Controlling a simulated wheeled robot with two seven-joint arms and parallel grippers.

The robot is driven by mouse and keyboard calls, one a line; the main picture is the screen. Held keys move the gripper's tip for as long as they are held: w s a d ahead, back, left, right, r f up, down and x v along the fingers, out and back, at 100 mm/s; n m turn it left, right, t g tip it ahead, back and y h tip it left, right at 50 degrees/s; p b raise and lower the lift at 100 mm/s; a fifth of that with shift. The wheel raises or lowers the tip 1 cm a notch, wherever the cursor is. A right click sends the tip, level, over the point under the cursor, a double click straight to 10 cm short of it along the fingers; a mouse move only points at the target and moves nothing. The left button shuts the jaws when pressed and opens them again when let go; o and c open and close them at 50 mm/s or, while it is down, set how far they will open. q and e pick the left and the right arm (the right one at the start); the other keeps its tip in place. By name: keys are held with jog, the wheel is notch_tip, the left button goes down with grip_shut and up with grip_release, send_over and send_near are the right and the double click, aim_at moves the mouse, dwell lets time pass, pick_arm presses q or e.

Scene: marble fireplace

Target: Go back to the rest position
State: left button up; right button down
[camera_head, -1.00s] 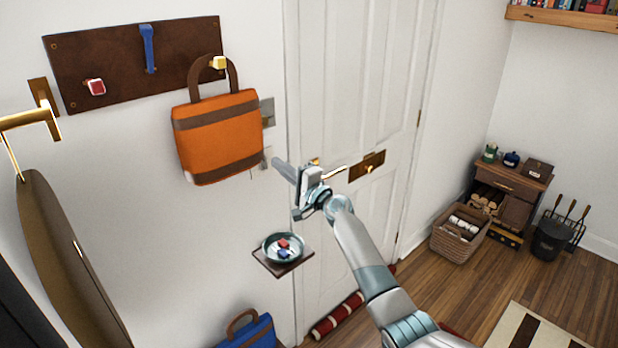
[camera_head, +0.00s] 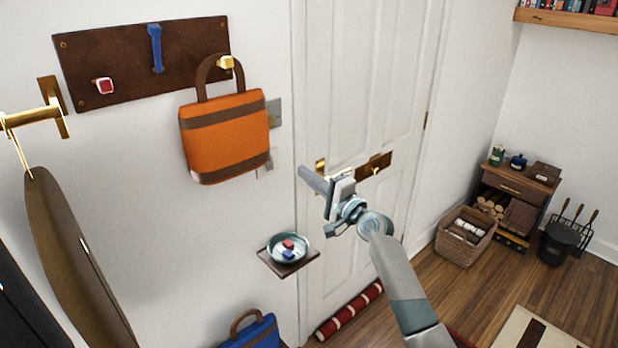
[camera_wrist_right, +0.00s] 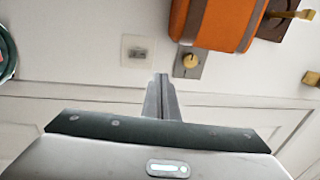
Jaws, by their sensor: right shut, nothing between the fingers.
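My right gripper (camera_head: 309,177) is in front of the white door (camera_head: 345,70) in the head view, right of the orange bag and above the small shelf. Its fingers are shut with nothing between them. In the right wrist view the closed fingers (camera_wrist_right: 162,82) point toward the wall, apart from it. An orange bag with brown bands (camera_head: 225,137) hangs from the yellow peg (camera_head: 226,62) on the dark wall board, clear of the gripper. It also shows in the right wrist view (camera_wrist_right: 222,22). My left gripper is not in view.
A small shelf (camera_head: 306,266) holds a dish (camera_head: 272,248) with red and blue items. Brass door hardware (camera_head: 375,166) is close behind my right wrist. A blue bag (camera_head: 262,335) is low on the left. A basket (camera_head: 452,246) stands right, with open floor before it.

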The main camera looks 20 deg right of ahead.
jog(key=shift+s+d, duration=0.15)
jog(key=shift+s, duration=0.15)
jog(key=shift+f, duration=0.1)
